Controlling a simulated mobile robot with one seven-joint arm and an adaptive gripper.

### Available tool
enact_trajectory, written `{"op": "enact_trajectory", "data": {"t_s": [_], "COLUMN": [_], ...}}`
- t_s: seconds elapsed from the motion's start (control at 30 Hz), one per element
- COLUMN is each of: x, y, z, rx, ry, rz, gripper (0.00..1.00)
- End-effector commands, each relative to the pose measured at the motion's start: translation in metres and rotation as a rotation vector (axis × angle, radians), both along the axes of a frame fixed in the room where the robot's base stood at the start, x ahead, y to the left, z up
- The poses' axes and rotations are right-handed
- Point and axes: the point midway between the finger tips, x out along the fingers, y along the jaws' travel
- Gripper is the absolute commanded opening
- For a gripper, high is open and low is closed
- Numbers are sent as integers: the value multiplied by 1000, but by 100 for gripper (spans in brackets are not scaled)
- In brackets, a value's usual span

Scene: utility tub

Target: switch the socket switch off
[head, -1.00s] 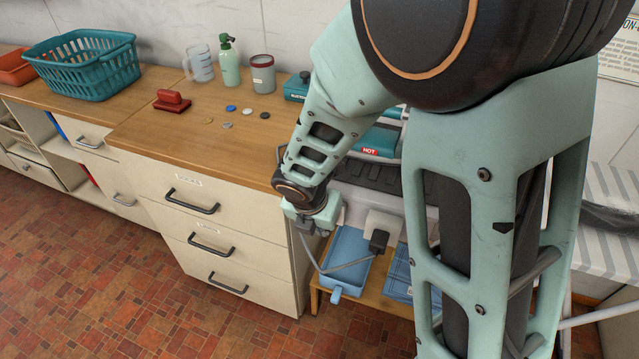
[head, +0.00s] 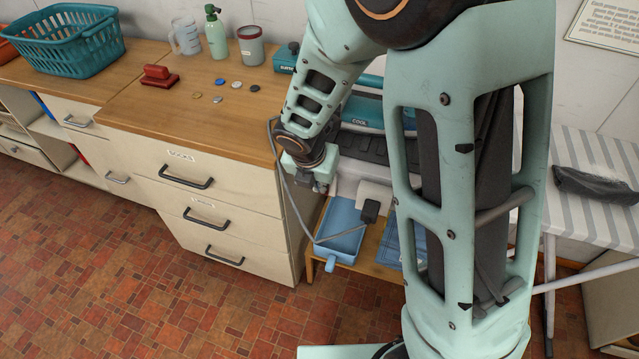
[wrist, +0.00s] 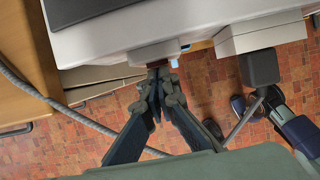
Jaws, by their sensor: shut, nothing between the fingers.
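The socket is a white block (head: 376,192) below the teal appliance, with a black plug (head: 370,210) in it. In the wrist view the plug (wrist: 260,68) hangs from the pale block at upper right. A small reddish-brown piece (wrist: 150,64), possibly the switch, shows on the underside of the pale housing; my fingertips partly cover it. My gripper (wrist: 160,74) is shut and empty, its tips at or very close to that piece; contact cannot be told. In the head view my gripper (head: 322,186) is left of the plug, its fingers barely visible. The switch's position is unclear.
A teal appliance (head: 362,112) shows a COOL label. A grey cable (head: 291,185) loops past my gripper. A blue tray (head: 342,228) sits below. The drawer cabinet (head: 215,215) stands close on the left. A striped board (head: 590,165) is at right. Floor in front is open.

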Motion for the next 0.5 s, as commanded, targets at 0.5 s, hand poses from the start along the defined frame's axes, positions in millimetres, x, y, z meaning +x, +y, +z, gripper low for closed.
{"op": "enact_trajectory", "data": {"t_s": [0.5], "x": [0], "y": [0], "z": [17], "rx": [-1], "ry": [0], "rz": [0], "gripper": [0]}}
